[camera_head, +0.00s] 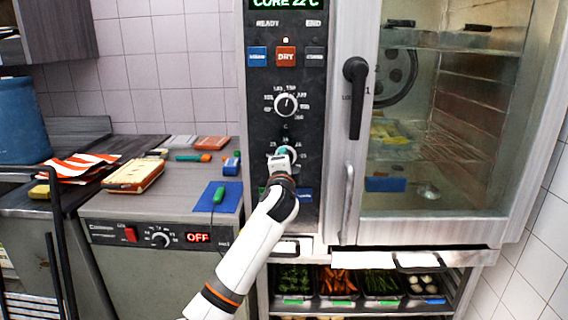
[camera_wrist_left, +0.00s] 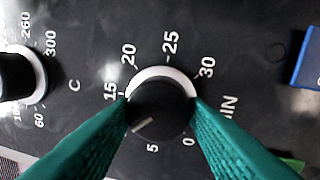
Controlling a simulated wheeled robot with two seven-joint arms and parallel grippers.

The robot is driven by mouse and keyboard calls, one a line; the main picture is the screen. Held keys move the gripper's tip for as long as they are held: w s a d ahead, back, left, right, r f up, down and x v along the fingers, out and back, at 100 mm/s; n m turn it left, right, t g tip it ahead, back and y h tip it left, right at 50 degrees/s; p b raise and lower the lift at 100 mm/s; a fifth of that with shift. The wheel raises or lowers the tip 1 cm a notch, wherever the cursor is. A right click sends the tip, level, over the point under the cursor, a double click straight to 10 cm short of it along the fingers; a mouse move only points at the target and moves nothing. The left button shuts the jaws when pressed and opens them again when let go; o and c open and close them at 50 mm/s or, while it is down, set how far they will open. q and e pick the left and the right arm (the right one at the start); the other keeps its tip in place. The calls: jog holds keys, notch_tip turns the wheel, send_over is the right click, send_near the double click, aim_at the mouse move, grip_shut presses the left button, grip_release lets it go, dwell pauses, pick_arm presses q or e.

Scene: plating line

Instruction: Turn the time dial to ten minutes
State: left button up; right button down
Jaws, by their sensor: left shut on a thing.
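The time dial (camera_wrist_left: 165,103) is a black round knob with a pale ring on the oven's dark control panel (camera_head: 262,120). Its white pointer line is at the lower left in the left wrist view, between the printed 5 and 15. The number between those two is hidden behind a finger. My left gripper (camera_wrist_left: 161,106) has its green fingers shut on the dial, one on each side. In the head view my left gripper (camera_head: 284,155) reaches up to the panel and covers most of the dial. My right gripper is not in view.
A temperature knob (camera_head: 287,104) sits above the dial, with coloured buttons (camera_head: 286,56) higher up. A counter (camera_head: 180,185) with a blue mat and small items is at the left. Vegetable trays (camera_head: 337,282) are below.

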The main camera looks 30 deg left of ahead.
pick_arm(q)
jog(key=o, duration=1)
jog(key=shift+c, duration=0.2)
jog(key=v, duration=1.2)
jog(key=shift+b, duration=0.45)
jog(key=shift+a, duration=0.1)
